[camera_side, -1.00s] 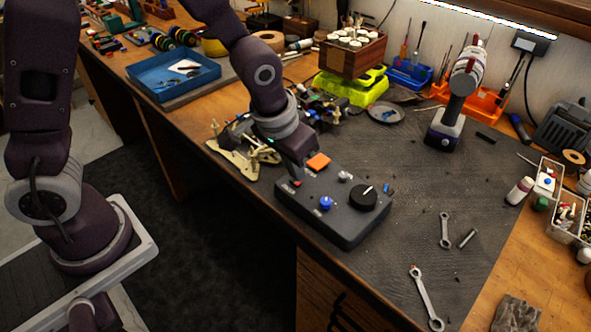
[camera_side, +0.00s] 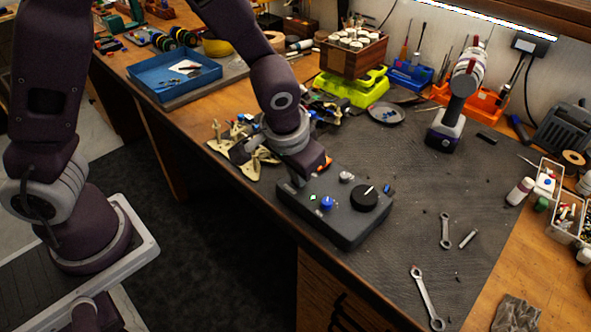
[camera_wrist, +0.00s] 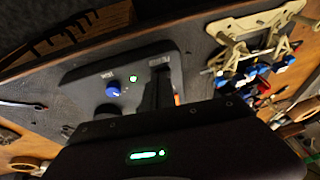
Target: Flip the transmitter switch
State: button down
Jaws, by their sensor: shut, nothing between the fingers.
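The transmitter (camera_side: 345,228) is a dark grey box lying on the bench mat. It carries a blue knob (camera_side: 327,203), a large black dial (camera_side: 364,198), a small silver knob (camera_side: 346,177) and an orange button (camera_side: 326,163) partly behind my gripper. A small green light (camera_side: 312,197) glows on its top. My gripper (camera_side: 299,178) is shut and empty, low over the transmitter's left end; contact cannot be told. In the wrist view, the dark fingers (camera_wrist: 161,85) reach the box beside the green light (camera_wrist: 133,79) and blue knob (camera_wrist: 115,89). I cannot make out the switch itself.
A tan chassis (camera_side: 252,155) with loose parts lies just left of the transmitter. Wrenches (camera_side: 426,298) lie to the right, and a drill (camera_side: 450,115) stands behind. The mat between transmitter and drill is mostly clear.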

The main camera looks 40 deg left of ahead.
jog(key=shift+s+d+f, duration=0.15)
jog(key=shift+f, duration=0.25)
jog(key=shift+a, duration=1.05)
jog(key=shift+r, duration=0.15)
jog(key=r, duration=0.1)
jog(key=d+r, duration=0.1)
jog(key=r, duration=0.2)
jog(key=shift+d+r, duration=0.15)
jog(key=shift+d, duration=0.25)
jog(key=v, duration=1)
jog(key=shift+w+d, duration=0.2)
jog(key=shift+d, duration=0.2)
jog(key=shift+r, duration=0.1)
